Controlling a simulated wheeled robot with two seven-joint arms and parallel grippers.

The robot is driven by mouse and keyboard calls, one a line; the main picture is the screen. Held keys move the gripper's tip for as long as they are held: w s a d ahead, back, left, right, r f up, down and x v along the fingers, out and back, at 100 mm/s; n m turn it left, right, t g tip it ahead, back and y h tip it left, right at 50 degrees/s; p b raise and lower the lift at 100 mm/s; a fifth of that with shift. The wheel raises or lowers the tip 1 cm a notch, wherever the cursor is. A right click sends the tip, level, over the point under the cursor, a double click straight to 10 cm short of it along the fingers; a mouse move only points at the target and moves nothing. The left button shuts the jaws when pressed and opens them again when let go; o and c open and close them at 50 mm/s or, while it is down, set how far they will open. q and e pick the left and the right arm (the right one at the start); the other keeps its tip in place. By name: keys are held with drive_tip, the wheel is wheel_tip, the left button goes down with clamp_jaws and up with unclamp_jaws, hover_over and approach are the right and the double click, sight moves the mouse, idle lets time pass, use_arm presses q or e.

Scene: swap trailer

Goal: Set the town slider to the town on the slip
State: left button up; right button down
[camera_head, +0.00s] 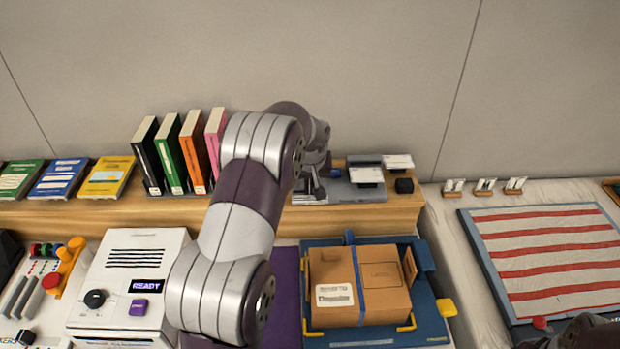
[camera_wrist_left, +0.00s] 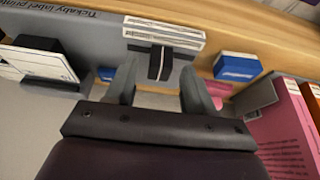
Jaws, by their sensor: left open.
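My left gripper (camera_head: 313,187) reaches over the grey label printer (camera_head: 340,190) on the wooden shelf. In the left wrist view its two fingers (camera_wrist_left: 159,82) are open, one on each side of a black upright knob (camera_wrist_left: 160,63), which looks like the town slider. I cannot tell whether either finger touches it. A white printed strip (camera_wrist_left: 164,35) lies just beyond the knob; its words are too small to read. A white card (camera_wrist_left: 38,65) lies at the left of that view, and white cards (camera_head: 366,176) also show on the printer in the head view. The slip's town is not readable.
Upright books (camera_head: 170,155) stand close left of the printer; a pink one (camera_wrist_left: 285,135) is near the gripper. A blue block (camera_wrist_left: 236,67) sits beside the knob. Below the shelf are a strapped cardboard box (camera_head: 385,275) and a white machine (camera_head: 125,275) reading READY.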

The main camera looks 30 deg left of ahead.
use_arm(q)
drive_tip(key=shift+w+a+f, duration=0.1)
drive_tip(key=shift+w+f, duration=0.1)
drive_tip(key=shift+f, duration=0.4)
drive_tip(key=shift+r, duration=0.1)
clamp_jaws()
drive_tip(key=shift+w+d+b, duration=0.2)
drive_tip(key=shift+w+d, duration=0.15)
drive_tip(key=shift+d, duration=0.25)
drive_tip(key=shift+w+d+b, duration=0.2)
drive_tip(key=shift+w+d, duration=0.15)
drive_tip(key=shift+d, duration=0.2)
drive_tip(key=shift+w+d, duration=0.2)
drive_tip(key=shift+d, duration=0.1)
drive_tip(key=shift+c, duration=1.8)
unclamp_jaws()
drive_tip(key=shift+r, duration=0.1)
drive_tip(key=o, duration=0.4)
drive_tip(key=shift+c, duration=0.2)
drive_tip(key=shift+w+d, duration=0.1)
